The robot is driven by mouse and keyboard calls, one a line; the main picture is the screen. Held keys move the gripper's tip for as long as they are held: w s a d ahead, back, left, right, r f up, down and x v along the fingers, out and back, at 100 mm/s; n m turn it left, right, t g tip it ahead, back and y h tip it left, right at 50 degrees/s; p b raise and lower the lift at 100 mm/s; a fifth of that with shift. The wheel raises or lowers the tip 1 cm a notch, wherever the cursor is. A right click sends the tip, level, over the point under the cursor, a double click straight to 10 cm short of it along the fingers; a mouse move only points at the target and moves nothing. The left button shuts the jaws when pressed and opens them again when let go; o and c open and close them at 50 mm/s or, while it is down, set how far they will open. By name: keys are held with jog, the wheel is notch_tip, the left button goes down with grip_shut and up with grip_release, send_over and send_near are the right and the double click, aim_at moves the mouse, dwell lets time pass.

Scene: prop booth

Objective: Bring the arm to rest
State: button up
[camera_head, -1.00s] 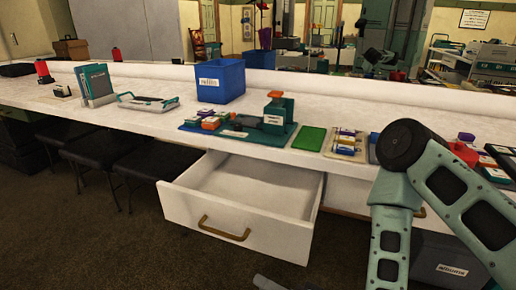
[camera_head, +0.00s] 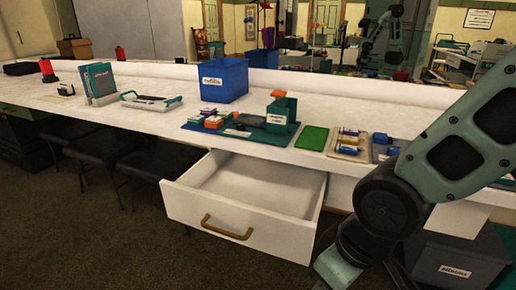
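My arm (camera_head: 455,160) fills the right side of the head view, bent at a dark round joint, with its lower link running down to the bottom edge. My gripper is out of the frame, so its fingers and anything in them are hidden. The arm stands in front of the right part of the white counter (camera_head: 330,98), just right of an open white drawer (camera_head: 222,213) with a brass-coloured handle. The visible inside of the drawer looks empty. The arm appears apart from the drawer.
On the counter stand a blue bin (camera_head: 222,80), a teal board (camera_head: 265,138) with small boxes, a green pad (camera_head: 312,138) and a tray of coloured boxes (camera_head: 349,145). A dark grey bin (camera_head: 455,262) is at lower right. Dark stools (camera_head: 155,160) stand left of the drawer.

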jog(key=s+d+r+g+h, duration=0.1)
jog(key=s+d+r, duration=0.2)
jog(key=s+r, duration=0.3)
notch_tip(320, 180, up, 21)
jog(key=p, duration=2.1)
jog(key=shift+w+f, duration=0.1)
jog(key=shift+w, duration=0.05)
dwell(1.2)
